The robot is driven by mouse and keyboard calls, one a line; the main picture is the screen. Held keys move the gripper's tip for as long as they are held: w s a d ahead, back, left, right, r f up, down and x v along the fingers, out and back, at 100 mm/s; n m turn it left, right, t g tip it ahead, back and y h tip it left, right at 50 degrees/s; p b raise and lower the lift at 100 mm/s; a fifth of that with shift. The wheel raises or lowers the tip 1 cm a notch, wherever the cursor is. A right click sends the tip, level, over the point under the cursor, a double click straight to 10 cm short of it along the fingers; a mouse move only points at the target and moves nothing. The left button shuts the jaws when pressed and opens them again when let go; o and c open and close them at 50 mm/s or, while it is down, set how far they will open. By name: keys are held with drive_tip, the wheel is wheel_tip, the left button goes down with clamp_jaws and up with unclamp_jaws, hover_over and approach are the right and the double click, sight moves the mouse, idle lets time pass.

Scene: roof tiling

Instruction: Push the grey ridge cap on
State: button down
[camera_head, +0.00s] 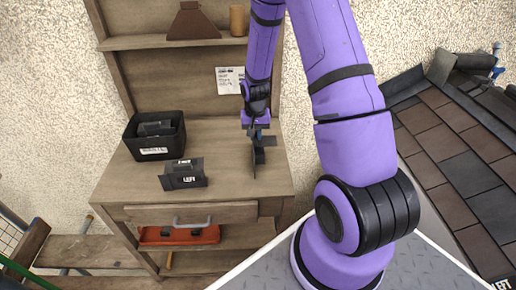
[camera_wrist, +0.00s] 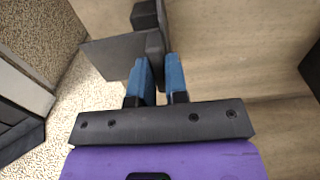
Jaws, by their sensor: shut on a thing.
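My gripper (camera_head: 257,132) is over the right part of the wooden bench, pointing down. It is shut on a dark grey angled piece (camera_head: 258,158), which looks like the grey ridge cap. In the wrist view the blue fingers (camera_wrist: 159,78) close on one wall of this piece (camera_wrist: 115,54), and a flat flange sticks out to the left. I cannot tell whether the piece touches the bench top. The tiled roof (camera_head: 455,140) is at the right, with dark grey ridge pieces (camera_head: 438,68) along its top edge; my arm hides part of its near side.
The bench (camera_head: 225,185) also bears a black bin (camera_head: 130,150) with dark parts and a grey piece marked LEFT (camera_head: 183,178). A shelf (camera_head: 150,42) above holds a brown piece (camera_head: 193,22) and a tan cylinder (camera_head: 237,20).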

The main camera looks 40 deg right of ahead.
drive_tip(key=shift+r, duration=2.5)
